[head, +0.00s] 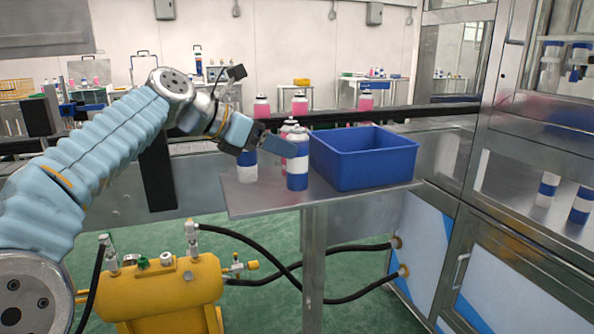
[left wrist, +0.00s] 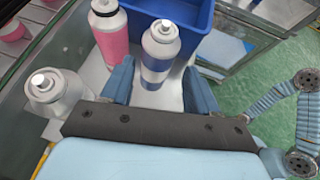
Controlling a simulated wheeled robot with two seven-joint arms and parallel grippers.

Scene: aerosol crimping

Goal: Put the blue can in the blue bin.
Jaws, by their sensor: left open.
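The blue can (head: 297,170), blue with a white band and grey top, stands upright on the metal table, just left of the blue bin (head: 363,165). In the left wrist view the blue can (left wrist: 158,52) shows beyond and between the open fingers (left wrist: 160,83), apparently not held. The blue bin (left wrist: 179,12) lies behind it there and looks empty. My right gripper is in neither view.
A pink can (left wrist: 110,35) stands close beside the blue can. A rail (head: 420,112) runs behind the table (head: 262,198); a glass-and-metal cabinet (head: 485,180) stands right.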

